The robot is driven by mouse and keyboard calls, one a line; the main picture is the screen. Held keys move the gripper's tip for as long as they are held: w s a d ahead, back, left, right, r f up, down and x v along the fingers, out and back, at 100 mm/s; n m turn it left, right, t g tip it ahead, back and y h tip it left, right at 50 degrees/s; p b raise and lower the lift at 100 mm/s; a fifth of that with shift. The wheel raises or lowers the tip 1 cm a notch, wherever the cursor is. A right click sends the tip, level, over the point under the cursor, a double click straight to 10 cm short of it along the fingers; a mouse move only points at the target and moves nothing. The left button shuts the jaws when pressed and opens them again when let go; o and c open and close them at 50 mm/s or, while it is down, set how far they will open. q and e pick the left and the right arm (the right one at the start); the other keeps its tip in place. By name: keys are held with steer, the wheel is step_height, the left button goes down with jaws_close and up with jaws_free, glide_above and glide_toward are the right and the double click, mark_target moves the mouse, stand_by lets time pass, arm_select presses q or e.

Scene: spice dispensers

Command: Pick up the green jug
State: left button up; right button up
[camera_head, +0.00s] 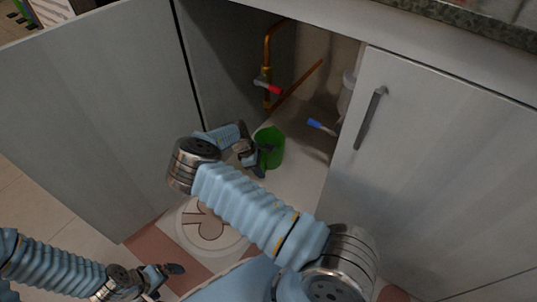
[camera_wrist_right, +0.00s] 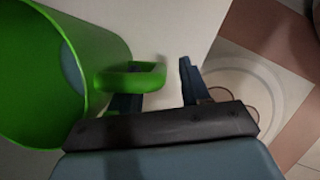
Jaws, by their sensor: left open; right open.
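The green jug (camera_head: 272,146) stands upright on the floor of the open cabinet, near its left side. In the right wrist view the jug (camera_wrist_right: 40,75) fills the left side, with its handle (camera_wrist_right: 130,80) pointing right toward my fingers. My right gripper (camera_head: 262,158) is at the jug's near left side. In the wrist view this gripper (camera_wrist_right: 166,68) is open; its left finger overlaps the handle and seems to pass through or behind the loop, while its right finger is clear of it. My left gripper (camera_head: 164,281) is open and empty, low outside the cabinet.
The cabinet's left door (camera_head: 100,110) is open and its right door (camera_head: 435,165) is shut. Copper pipes with a red valve handle (camera_head: 268,87) rise behind the jug. A blue-ended item (camera_head: 318,126) lies to its right. A round-patterned mat (camera_head: 207,224) lies in front.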

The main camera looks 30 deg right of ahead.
jaws_close()
steer(key=shift+r, duration=0.25)
stand_by(0.4)
